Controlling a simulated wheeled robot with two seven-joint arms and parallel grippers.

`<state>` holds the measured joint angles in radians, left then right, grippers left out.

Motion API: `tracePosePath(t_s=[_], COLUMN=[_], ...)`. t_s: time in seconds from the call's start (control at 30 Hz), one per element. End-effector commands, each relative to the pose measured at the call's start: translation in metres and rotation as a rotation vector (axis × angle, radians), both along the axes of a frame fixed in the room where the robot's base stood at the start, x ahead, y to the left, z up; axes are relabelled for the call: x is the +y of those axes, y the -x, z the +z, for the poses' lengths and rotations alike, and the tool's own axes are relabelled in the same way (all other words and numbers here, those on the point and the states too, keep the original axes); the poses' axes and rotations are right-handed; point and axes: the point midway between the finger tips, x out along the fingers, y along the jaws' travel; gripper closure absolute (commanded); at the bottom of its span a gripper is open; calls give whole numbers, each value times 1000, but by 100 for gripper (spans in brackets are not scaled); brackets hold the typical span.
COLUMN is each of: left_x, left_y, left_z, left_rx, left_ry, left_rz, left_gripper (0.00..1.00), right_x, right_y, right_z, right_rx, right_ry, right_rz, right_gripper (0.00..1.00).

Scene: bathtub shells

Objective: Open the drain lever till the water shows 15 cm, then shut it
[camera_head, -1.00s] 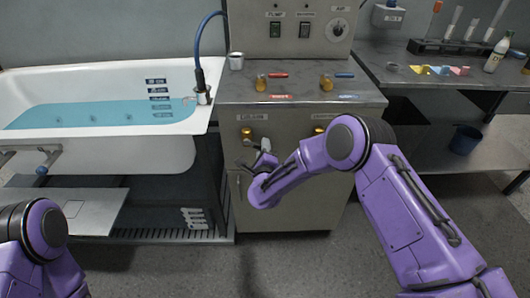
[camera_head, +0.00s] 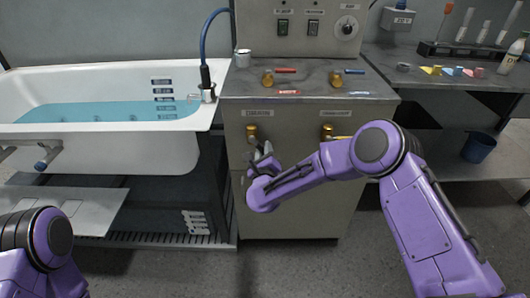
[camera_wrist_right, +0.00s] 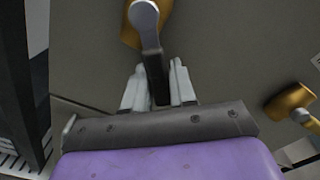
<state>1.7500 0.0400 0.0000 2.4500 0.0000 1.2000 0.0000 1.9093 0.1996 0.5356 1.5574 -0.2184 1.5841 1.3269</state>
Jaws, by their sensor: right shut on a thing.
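The drain valve (camera_head: 252,134) is brass, on the cabinet front under a label. Its grey lever (camera_wrist_right: 146,28) reaches down between the fingers of my right gripper (camera_wrist_right: 157,85) in the right wrist view. My right gripper (camera_head: 262,160) is shut on the lever's dark end; its fingers partly hide it. The bathtub (camera_head: 60,80) holds blue water (camera_head: 100,113). Stacked level marks (camera_head: 163,99) sit on its inner wall, the lower ones at or below the water surface; their figures are too small to read. Only my left arm shows at the lower left, not its gripper.
A second brass valve (camera_head: 327,132) is on the same cabinet (camera_head: 300,200), to the right. A blue hose (camera_head: 204,45) runs to the tub's corner. A side table holds bottles at right.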

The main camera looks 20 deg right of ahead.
Motion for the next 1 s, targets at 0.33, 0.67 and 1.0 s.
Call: tracePosePath(t_s=[0.33, 0.67, 1.0], left_x=[0, 0, 0], left_y=[0, 0, 0], left_z=[0, 0, -2], left_rx=[0, 0, 0], left_ry=[0, 0, 0], left_rz=[0, 0, 0], left_gripper=[57, 57, 57], right_x=[1, 4, 25], right_y=[0, 10, 83], right_z=[-1, 0, 0], right_rx=[2, 2, 3], right_ry=[1, 2, 3], right_rz=[2, 3, 4], right_gripper=[53, 53, 53])
